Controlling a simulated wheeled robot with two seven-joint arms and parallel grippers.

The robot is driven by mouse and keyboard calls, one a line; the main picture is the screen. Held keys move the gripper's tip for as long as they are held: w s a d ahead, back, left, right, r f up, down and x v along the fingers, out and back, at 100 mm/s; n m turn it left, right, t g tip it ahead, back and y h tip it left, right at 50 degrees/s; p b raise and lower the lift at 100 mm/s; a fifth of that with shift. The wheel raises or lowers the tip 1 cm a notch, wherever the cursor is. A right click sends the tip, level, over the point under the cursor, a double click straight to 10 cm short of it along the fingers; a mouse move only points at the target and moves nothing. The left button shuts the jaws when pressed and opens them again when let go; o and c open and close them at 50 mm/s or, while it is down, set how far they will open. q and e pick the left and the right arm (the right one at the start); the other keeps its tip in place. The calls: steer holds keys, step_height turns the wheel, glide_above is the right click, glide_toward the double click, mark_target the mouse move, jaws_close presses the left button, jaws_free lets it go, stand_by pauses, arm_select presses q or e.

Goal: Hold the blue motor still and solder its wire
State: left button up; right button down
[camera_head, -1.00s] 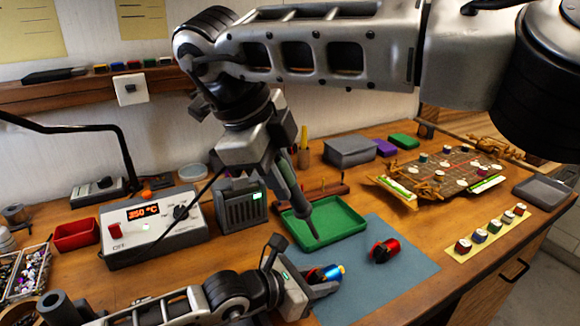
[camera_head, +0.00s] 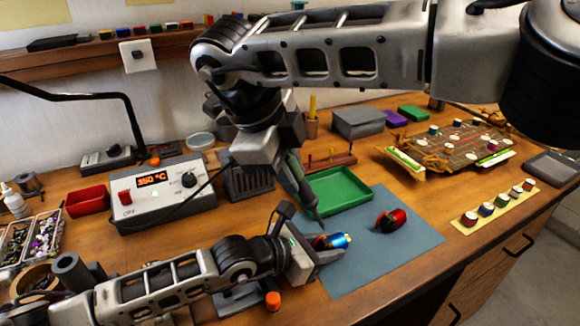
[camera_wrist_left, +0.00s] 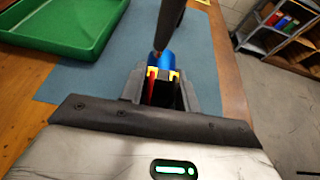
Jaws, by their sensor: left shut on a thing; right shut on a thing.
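The blue motor (camera_head: 341,240) sits at the front of my left gripper (camera_head: 328,244), which is shut on it low over the blue-grey mat. Red and yellow parts show at the motor's end between the jaws. In the left wrist view the blue motor (camera_wrist_left: 166,62) shows beyond the fingers (camera_wrist_left: 163,88). My right gripper (camera_head: 280,152) is shut on a dark soldering iron (camera_head: 300,188) that points down. Its tip is right by the motor's end. The iron also shows in the left wrist view (camera_wrist_left: 168,22); contact cannot be told. I cannot make out the wire.
A red motor-like part (camera_head: 391,219) lies on the mat (camera_head: 370,262). A green tray (camera_head: 340,194) stands behind. The soldering station (camera_head: 155,190) reads 350 °C. A circuit board (camera_head: 450,150) and a strip of small parts (camera_head: 497,205) are at the right.

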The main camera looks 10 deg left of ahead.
steer(key=shift+f, duration=1.15)
stand_by(3.7)
stand_by(1.2)
arm_select(q)
steer(key=shift+f, duration=0.2)
steer(key=shift+c, duration=0.2)
arm_select(e)
steer(key=shift+v, duration=2)
arm_select(q)
steer(key=shift+o, duration=0.2)
steer(key=shift+r, duration=0.15)
arm_select(e)
steer(key=shift+v, duration=1.55)
arm_select(q)
steer(key=o, duration=1.1)
steer(key=shift+o, duration=0.2)
steer(key=shift+r, duration=0.1)
